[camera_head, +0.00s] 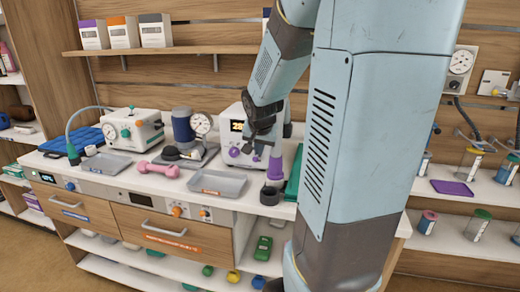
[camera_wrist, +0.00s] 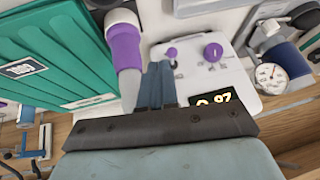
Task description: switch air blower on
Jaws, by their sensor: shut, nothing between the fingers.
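A white box unit with a lit display and purple knobs stands on the counter, and I take it to be the air blower (camera_head: 226,139); it also shows in the wrist view (camera_wrist: 257,76). Its larger purple knob (camera_wrist: 213,52) and smaller purple knob (camera_wrist: 171,52) face up in the wrist view. A purple-and-white handpiece (camera_wrist: 125,48) is beside my fingers; in the head view its purple part (camera_head: 274,168) is above a dark round holder (camera_head: 270,195). My gripper (camera_wrist: 161,70) is shut and empty, close in front of the unit; contact cannot be told.
A dial gauge device (camera_head: 184,125), a pink dumbbell (camera_head: 158,169) and a grey tray (camera_head: 217,183) are left of the unit. Another white box (camera_head: 133,128) with a teal hose stands farther left. Green ribbed panels (camera_wrist: 50,55) lie close by my gripper. My arm hides the counter's right part.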

